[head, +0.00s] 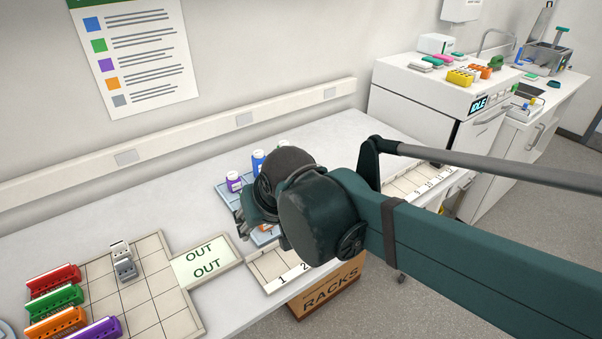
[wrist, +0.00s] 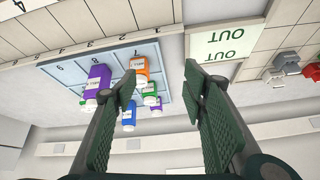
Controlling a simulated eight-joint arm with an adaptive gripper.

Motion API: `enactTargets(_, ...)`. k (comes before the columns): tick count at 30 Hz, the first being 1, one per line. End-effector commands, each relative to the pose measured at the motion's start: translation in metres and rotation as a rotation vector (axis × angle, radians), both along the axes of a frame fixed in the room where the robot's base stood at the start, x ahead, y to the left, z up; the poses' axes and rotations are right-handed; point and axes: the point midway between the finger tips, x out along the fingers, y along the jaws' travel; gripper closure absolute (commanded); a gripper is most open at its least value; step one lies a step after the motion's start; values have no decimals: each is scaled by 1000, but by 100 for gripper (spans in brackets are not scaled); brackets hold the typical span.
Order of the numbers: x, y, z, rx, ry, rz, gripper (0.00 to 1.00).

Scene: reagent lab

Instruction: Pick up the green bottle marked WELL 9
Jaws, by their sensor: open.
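In the wrist view, which is upside down, a green bottle (wrist: 149,88) stands among others on a blue numbered tray (wrist: 60,72). A sliver of green also shows beside the large purple bottle (wrist: 98,80). My gripper (wrist: 162,82) is open and empty, its fingers spread in front of the tray.
An orange bottle (wrist: 140,70) and a blue bottle (wrist: 128,114) stand close to the green one. Beside the tray are an OUT plate (head: 205,261) and a numbered rack strip (head: 272,268). Colored racks (head: 55,297) stand at the left.

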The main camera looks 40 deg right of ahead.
Motion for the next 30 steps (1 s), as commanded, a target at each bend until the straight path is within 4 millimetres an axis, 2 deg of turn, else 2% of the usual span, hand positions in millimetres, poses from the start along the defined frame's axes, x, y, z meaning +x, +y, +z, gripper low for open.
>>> enactTargets(1, 7, -4, 9, 7, 8, -23, 57)
enactTargets(12, 46, -33, 32, 71, 73, -206, 57)
enactTargets(30, 108, -89, 50, 161, 168, -512, 57)
